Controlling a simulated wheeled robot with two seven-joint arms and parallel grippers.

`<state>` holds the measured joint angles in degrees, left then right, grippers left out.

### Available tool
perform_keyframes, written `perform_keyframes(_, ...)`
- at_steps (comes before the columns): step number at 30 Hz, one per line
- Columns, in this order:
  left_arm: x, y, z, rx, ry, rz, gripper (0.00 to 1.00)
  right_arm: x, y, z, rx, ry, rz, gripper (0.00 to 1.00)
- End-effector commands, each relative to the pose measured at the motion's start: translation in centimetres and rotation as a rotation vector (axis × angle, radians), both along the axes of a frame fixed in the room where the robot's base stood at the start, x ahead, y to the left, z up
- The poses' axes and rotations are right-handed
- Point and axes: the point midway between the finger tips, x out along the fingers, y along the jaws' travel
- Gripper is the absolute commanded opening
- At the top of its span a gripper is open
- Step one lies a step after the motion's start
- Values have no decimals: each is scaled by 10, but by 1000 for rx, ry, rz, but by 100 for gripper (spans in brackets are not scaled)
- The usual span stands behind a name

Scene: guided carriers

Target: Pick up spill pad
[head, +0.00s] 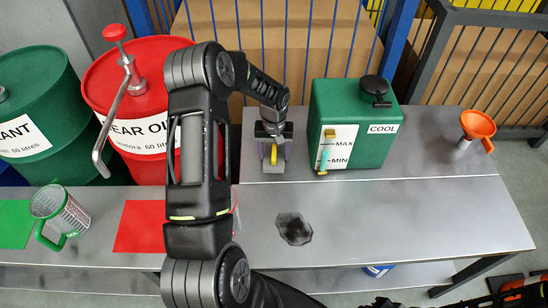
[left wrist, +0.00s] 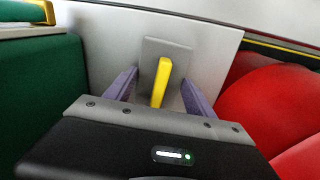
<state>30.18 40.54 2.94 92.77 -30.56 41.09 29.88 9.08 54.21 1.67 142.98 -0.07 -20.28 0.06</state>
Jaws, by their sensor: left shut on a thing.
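The spill pad (head: 272,173) is a small grey block with a yellow grip, at the back of the grey bench. It also shows in the left wrist view (left wrist: 161,80), its yellow grip between two purple fingers. My left gripper (head: 273,152) is shut on the yellow grip from above. I cannot tell whether the pad touches the bench or hangs just above it. A dark spill (head: 294,228) lies on the bench, nearer the front and right of my left arm. My right gripper's fingers do not show.
A green coolant tank (head: 378,145) stands right of the pad, an orange funnel (head: 477,126) beyond it. A red oil drum (head: 140,95) with a pump stands left. A measuring jug (head: 60,212) sits between green and red mats (head: 138,228). The bench's front right is clear.

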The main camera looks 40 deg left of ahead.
Motion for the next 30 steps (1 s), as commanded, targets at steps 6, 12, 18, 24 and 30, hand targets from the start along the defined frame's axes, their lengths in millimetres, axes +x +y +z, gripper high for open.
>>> perform_keyframes(6,0,0,0,0,0,0,21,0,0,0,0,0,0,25)
perform_keyframes(12,1,0,3,1,-1,0,21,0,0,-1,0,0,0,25)
perform_keyframes(18,1,1,26,2,-5,1,21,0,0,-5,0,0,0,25)
perform_keyframes(24,1,1,65,3,-5,1,21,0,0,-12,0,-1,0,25)
perform_keyframes(30,1,0,94,1,-3,1,21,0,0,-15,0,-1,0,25)
